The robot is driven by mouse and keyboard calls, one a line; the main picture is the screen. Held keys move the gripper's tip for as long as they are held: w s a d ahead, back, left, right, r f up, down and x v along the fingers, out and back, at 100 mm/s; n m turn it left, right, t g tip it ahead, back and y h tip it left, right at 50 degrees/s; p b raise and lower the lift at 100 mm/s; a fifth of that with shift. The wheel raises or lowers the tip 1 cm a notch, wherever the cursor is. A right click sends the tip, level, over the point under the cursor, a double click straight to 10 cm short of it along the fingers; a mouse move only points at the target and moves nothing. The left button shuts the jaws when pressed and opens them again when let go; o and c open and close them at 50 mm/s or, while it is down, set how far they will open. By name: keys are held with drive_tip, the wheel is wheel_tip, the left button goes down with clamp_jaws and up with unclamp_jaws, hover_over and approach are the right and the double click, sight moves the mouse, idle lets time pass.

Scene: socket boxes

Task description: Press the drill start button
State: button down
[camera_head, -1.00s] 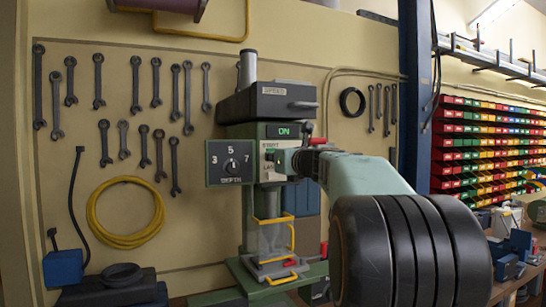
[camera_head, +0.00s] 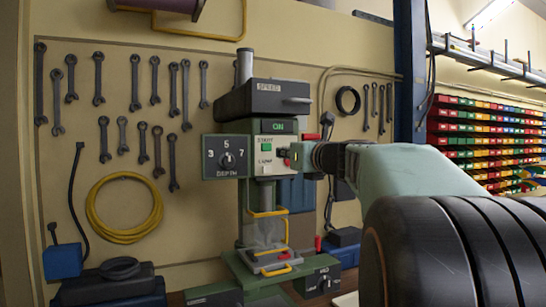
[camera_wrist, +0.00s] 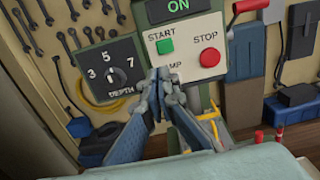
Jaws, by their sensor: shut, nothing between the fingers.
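The drill press (camera_head: 262,100) stands against the board, with a pale control panel facing me. The green start button (camera_head: 266,147) shows uncovered on the panel, and also in the wrist view (camera_wrist: 165,46). The red stop button (camera_wrist: 209,57) is to its right. A display (camera_wrist: 178,6) above them reads ON in green. My gripper (camera_wrist: 160,74) is shut and empty. In the wrist view its fingertips appear just below the start button, over part of the lamp label. In the head view my gripper (camera_head: 298,156) is at the panel's right side, apart from the green button.
A depth dial box (camera_head: 226,156) juts out left of the panel. A red-handled lever (camera_wrist: 250,6) is at the panel's right. A yellow-framed guard (camera_head: 266,228) hangs below. Wrenches and a yellow hose coil (camera_head: 124,236) hang on the board. Coloured bins (camera_head: 480,140) are far right.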

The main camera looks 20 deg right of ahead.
drive_tip(key=shift+s, duration=1.35)
